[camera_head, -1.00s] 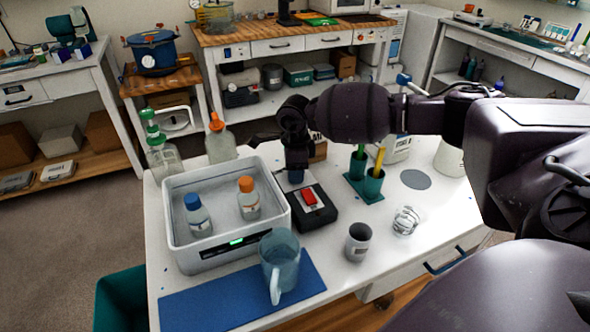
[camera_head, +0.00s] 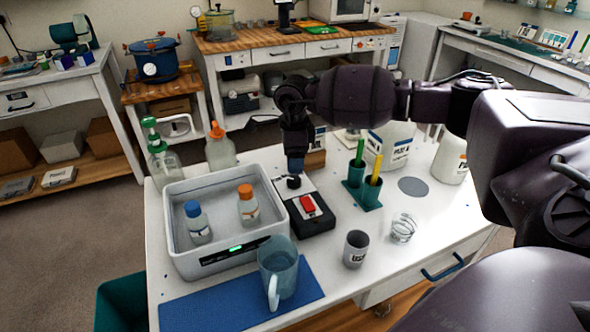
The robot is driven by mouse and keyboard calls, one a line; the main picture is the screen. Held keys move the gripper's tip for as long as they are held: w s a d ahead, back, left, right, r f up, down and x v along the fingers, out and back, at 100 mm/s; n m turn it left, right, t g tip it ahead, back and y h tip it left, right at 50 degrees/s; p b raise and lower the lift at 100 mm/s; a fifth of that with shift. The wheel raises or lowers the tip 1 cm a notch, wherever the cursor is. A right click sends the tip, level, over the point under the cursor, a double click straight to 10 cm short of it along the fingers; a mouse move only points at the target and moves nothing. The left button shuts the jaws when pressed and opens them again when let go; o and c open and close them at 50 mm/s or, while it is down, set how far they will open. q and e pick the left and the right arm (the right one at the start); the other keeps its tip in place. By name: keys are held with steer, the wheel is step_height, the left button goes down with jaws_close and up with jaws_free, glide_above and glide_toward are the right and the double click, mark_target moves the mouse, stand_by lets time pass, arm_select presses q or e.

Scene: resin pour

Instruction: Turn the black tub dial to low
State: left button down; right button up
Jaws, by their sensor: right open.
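A black dial (camera_head: 293,182) stands on the pale back part of a small control box (camera_head: 312,222), behind a red switch (camera_head: 308,204). The box is beside the right wall of a white tub (camera_head: 183,258), which has a green display on its front. The dial's pointer and marks are too small to read. My right gripper (camera_head: 295,168) is open and points down just above the dial. I cannot tell whether its fingertips touch it. My left gripper is not in view.
A blue-capped bottle (camera_head: 198,223) and an orange-capped bottle (camera_head: 247,206) stand in the tub. A clear pitcher (camera_head: 280,270) on a blue mat (camera_head: 187,310), a grey cup (camera_head: 355,249) and a green pen holder (camera_head: 369,192) stand near the box. Taller bottles stand behind.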

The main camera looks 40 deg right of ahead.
mark_target(294, 179)
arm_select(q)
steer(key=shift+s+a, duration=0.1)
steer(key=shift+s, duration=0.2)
arm_select(e)
steer(key=shift+r, duration=2)
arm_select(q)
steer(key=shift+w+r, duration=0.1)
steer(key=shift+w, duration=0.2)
